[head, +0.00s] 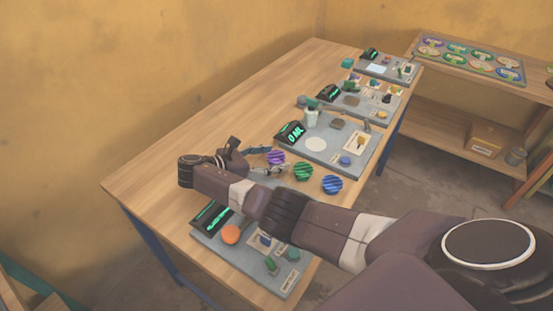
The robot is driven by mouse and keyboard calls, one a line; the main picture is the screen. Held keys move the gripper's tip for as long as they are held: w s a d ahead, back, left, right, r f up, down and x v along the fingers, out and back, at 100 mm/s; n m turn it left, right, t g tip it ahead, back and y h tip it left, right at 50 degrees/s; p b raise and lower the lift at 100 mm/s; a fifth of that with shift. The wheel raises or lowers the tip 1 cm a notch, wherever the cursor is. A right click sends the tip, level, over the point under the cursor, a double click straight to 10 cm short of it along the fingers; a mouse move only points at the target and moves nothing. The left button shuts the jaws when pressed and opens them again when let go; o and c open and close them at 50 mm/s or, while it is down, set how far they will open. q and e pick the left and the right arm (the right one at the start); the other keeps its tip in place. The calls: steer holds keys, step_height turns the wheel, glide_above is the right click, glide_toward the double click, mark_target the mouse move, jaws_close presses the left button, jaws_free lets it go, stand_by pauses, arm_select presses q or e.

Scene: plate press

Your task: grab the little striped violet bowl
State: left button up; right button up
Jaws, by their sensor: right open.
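The little striped violet bowl (276,157) sits on the wooden table, at the upper left of a short row of striped bowls. My right gripper (274,162) reaches in from the right and its fingers are open, one on the upper side and one on the lower side, with the tips close to the violet bowl. I cannot tell whether they touch it. A green striped bowl (303,171) and a blue striped bowl (332,184) stand just to its right. My left gripper is not in view.
A shelf (465,111) with a tray of colored plates stands at the back right. The table's left part is clear.

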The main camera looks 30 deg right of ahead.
steer(key=c, duration=0.9)
steer(key=shift+c, duration=0.2)
